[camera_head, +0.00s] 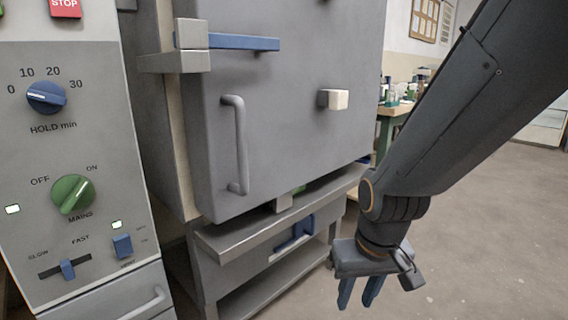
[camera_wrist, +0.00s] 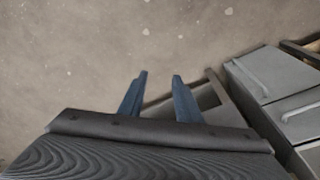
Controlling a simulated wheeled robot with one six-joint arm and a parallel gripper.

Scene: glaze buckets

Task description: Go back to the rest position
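My gripper (camera_head: 358,292) hangs at the lower right of the head view, with its blue fingers pointing down over the floor. It is to the right of the grey kiln's lower shelf and touches nothing that I can see. In the wrist view my gripper (camera_wrist: 160,80) shows two blue fingers apart, with only bare floor between their tips. It is open and empty. My dark arm comes down from the upper right of the head view.
The grey kiln (camera_head: 290,100) with its closed door stands in the middle. A control panel (camera_head: 85,150) with blue and green knobs is at the left. A workbench (camera_head: 396,112) with bottles is behind. The concrete floor (camera_head: 480,240) at the right is clear.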

